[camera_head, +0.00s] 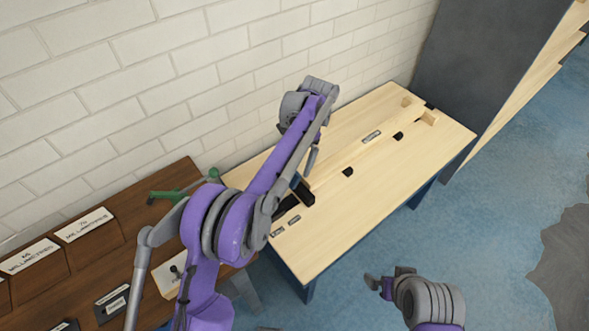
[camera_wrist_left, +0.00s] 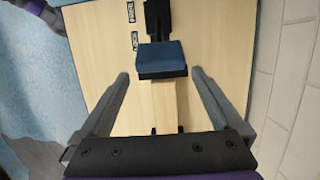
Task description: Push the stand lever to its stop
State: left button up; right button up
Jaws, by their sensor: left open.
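A black device with a blue block (camera_head: 296,181) sits on the pale wooden table (camera_head: 355,210), partly hidden behind my left arm. In the left wrist view the blue block (camera_wrist_left: 162,58) is on a black upright part (camera_wrist_left: 157,18), at the end of a pale wooden beam (camera_wrist_left: 163,104). I cannot tell which part is the stand lever. My left gripper (camera_wrist_left: 160,75) is open and empty. Its fingers lie either side of the block and beam in that view, apart from both. My right gripper (camera_head: 379,284) is low, in front of the table; its jaw opening is unclear.
The beam (camera_head: 355,150) runs along the table, with black fittings beside it and small labels. A brick wall (camera_head: 200,50) is behind. A dark brown bench (camera_head: 130,240) at left holds a green tool (camera_head: 180,193) and labelled trays. A dark panel (camera_head: 480,60) stands at right.

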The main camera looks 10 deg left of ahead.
pick_arm(q)
jog(key=shift+v, duration=2.4)
jog(key=s+a+r+n+t+h+p, duration=0.1)
jog(key=s+a+r+n+t+p, duration=0.1)
jog(key=s+a+r, duration=0.3)
jog(key=s+a+r+n+t+p, duration=0.1)
jog(key=s+a+r+n+p, duration=0.15)
jog(key=s+r, duration=0.35)
jog(key=s+a+f+n+t+p, duration=0.1)
jog(key=s+a+f+n+t, duration=0.1)
jog(key=s, duration=0.8)
jog(key=s+a+f+n+t+h+p, duration=0.1)
jog(key=s+f, duration=0.3)
jog(key=s, duration=0.6)
jog(key=shift+s+a+n+t, duration=0.4)
jog(key=shift+a+n+t, duration=0.3)
jog(key=shift+a+n, duration=0.1)
